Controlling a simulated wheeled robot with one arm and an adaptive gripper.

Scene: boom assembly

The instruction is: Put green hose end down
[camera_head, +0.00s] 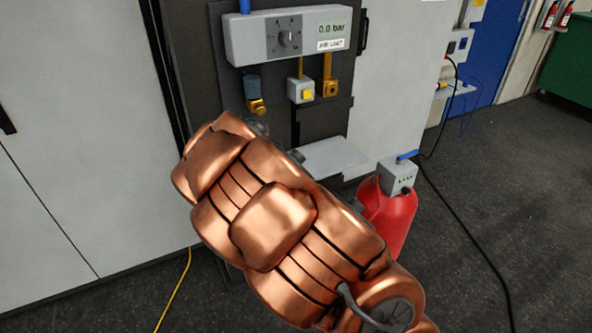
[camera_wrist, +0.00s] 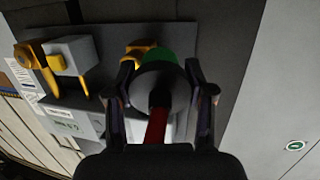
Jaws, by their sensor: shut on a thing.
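In the wrist view my gripper (camera_wrist: 160,78) has its two dark fingers on either side of a dark grey cylindrical hose end with a green part (camera_wrist: 157,59) at its far side. My gripper is shut on this hose end. A red length (camera_wrist: 157,126) shows between the fingers, nearer the camera. A yellow brass fitting (camera_wrist: 138,48) on the panel lies just behind the green part; I cannot tell whether they touch. In the head view my copper-coloured arm covers the gripper and the hose end.
The air unit (camera_head: 250,42) reads 0.0 bar. Below it are a yellow-button box (camera_head: 301,90) and brass fittings (camera_head: 328,88). A pale shelf (camera_head: 335,155) juts out below. A red tank (camera_head: 397,222) stands right of my arm. A yellow hose (camera_head: 176,288) lies on the floor.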

